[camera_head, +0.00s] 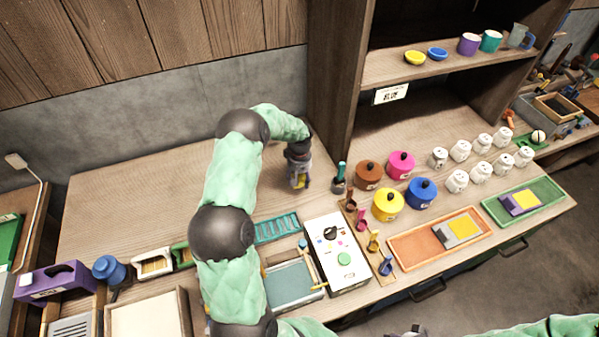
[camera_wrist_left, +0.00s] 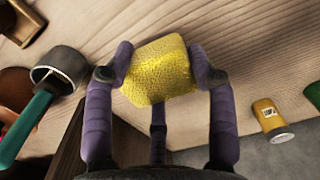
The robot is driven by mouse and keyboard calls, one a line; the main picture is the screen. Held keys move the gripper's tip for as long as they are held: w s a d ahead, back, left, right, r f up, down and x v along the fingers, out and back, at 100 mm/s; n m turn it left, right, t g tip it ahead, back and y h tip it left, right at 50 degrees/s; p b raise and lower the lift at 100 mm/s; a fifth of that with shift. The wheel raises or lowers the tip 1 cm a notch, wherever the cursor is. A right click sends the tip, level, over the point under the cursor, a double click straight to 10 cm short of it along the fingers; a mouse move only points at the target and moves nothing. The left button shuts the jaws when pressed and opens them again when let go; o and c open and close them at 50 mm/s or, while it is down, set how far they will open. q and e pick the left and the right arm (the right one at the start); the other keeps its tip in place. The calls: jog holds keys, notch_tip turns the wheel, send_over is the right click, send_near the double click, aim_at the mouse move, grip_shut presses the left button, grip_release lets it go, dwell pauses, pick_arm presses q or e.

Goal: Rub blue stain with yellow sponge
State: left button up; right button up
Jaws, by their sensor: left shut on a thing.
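My left gripper (camera_head: 299,180) is near the back wall, left of the shelf upright. In the left wrist view its purple fingers (camera_wrist_left: 160,78) are shut on the yellow sponge (camera_wrist_left: 158,70). I cannot make out a blue stain in either view; the wall behind looks plain grey. My right gripper is not in view; only part of a green-sleeved arm shows at the bottom right.
A wooden shelf upright (camera_head: 337,80) stands close right of the gripper. A dark cup with a green-handled tool (camera_wrist_left: 62,66) is near it. Colored pots (camera_head: 388,203), white jars (camera_head: 480,172) and a white control box (camera_head: 337,256) crowd the right. The counter's back left (camera_head: 130,200) is clear.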

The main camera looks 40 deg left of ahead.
pick_arm(q)
jog(key=shift+r+p, duration=0.35)
jog(key=shift+r, duration=0.7)
